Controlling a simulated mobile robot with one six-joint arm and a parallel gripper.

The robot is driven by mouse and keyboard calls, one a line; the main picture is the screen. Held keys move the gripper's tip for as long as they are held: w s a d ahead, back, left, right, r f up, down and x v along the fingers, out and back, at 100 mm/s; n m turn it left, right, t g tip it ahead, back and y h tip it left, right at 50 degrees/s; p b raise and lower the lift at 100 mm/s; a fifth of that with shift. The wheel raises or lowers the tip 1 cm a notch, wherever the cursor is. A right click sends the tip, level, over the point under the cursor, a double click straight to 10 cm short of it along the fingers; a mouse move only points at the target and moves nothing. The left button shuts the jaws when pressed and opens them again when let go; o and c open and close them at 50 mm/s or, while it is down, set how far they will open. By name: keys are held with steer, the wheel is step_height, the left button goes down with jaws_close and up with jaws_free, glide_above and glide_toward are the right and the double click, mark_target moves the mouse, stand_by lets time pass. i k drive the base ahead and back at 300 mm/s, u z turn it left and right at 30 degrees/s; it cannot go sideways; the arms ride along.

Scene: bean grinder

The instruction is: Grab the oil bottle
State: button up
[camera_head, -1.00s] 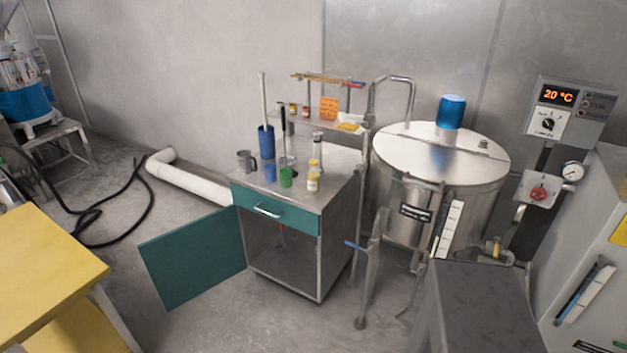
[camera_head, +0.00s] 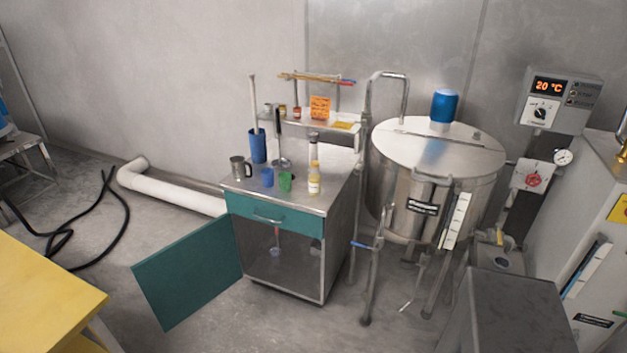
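A small bottle with yellowish contents and a pale label (camera_head: 314,182) stands upright near the front right of the metal cabinet top (camera_head: 335,190). It looks like the oil bottle, but its label is too small to read. A taller silver-topped container (camera_head: 313,148) stands just behind it. My gripper is not in view.
On the cabinet top stand a metal mug (camera_head: 240,168), a blue cup (camera_head: 267,177), a green cup (camera_head: 286,181) and a blue cylinder (camera_head: 257,146). A teal door (camera_head: 188,276) hangs open at left. A steel tank (camera_head: 436,180) stands right. Floor in front is clear.

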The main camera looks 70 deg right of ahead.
mark_target(315, 174)
steer(key=z, duration=0.7)
steer(key=i, duration=1.25)
steer(key=z, duration=0.05)
